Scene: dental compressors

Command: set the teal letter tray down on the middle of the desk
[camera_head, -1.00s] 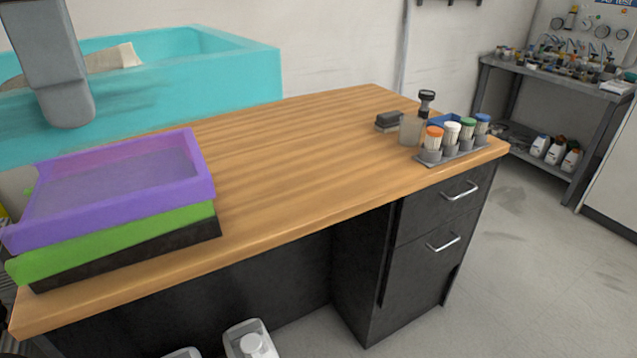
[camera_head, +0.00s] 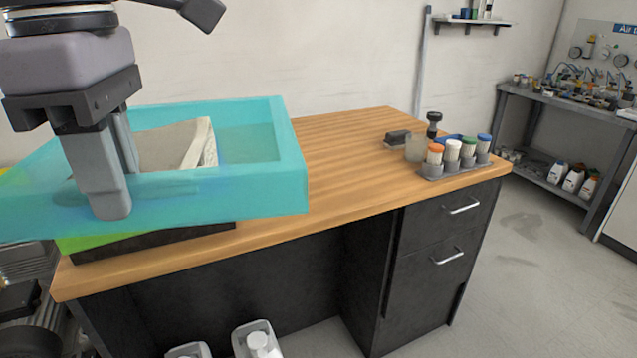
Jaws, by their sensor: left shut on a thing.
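The teal letter tray (camera_head: 250,192) is held in the air at the left, in front of and above the left end of the wooden desk (camera_head: 345,150). A beige, paper-like thing (camera_head: 200,145) lies in it. My left gripper (camera_head: 115,185) is shut on the tray, with one finger outside its near wall and one inside. The tray hides most of a stack of trays behind it; a green edge (camera_head: 75,243) and a black tray (camera_head: 150,240) show below. The purple tray is hidden. The middle of the desktop is bare. My right gripper is not in view.
At the desk's right end stand a rack (camera_head: 455,165) of capped containers, a clear cup (camera_head: 415,148), a black-topped item (camera_head: 434,122) and a dark block (camera_head: 398,137). Drawers (camera_head: 440,250) are below. A shelf unit (camera_head: 560,130) stands at the far right.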

